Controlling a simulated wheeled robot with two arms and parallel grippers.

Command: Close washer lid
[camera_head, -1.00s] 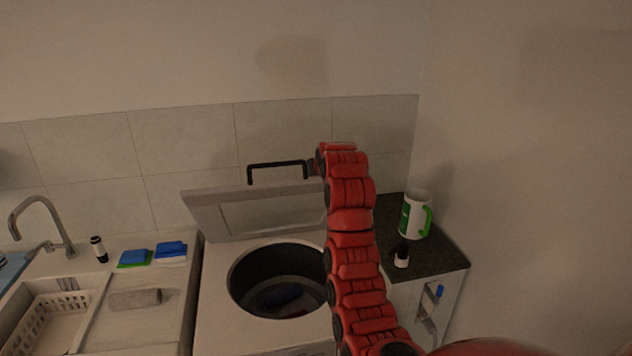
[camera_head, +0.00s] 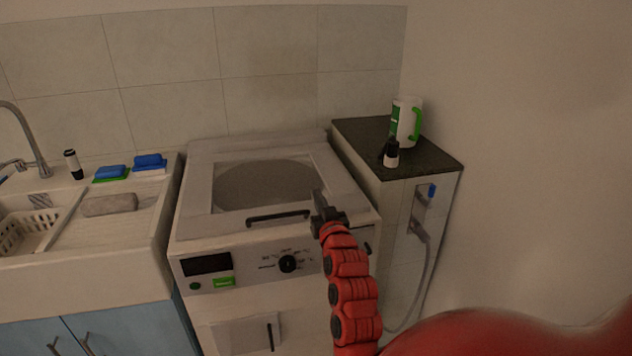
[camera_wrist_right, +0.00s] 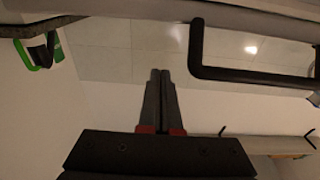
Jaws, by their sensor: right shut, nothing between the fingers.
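The washer (camera_head: 310,318) stands in the middle of the head view. Its lid (camera_head: 199,188) lies down flat over the drum opening, and a round grey shape shows through its window. The black lid handle (camera_head: 278,217) is at the lid's front edge; it also shows in the right wrist view (camera_wrist_right: 250,75). My right gripper (camera_head: 318,200) is shut and empty, just right of the handle, at the lid's front right. In the wrist view its fingertips (camera_wrist_right: 160,75) are together, apart from the handle. My left gripper is not in view.
A sink unit (camera_head: 120,235) with sponges (camera_head: 150,161) and a white basket (camera_head: 15,232) stands at left. A wall closes off the right side.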

